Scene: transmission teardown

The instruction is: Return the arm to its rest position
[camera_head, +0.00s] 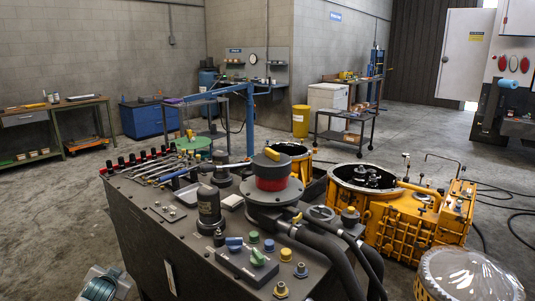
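Neither of my grippers shows in the head view, and I see no part of either arm that I can be sure of. A dark metal workbench unit (140,222) stands in front of me, with a row of hand tools (165,165) along its far left edge. On it are a dark cylindrical housing (210,207) and a round part with a red band (271,178). An open yellow transmission casing (400,222) stands to the right, with metal parts inside its round opening.
A clear dome-shaped cover (470,276) is at the lower right. Thick black hoses (335,255) run down the bench's right side. A grey device with a teal coil (100,288) is at the lower left. Yellow bin (301,121) and carts stand behind.

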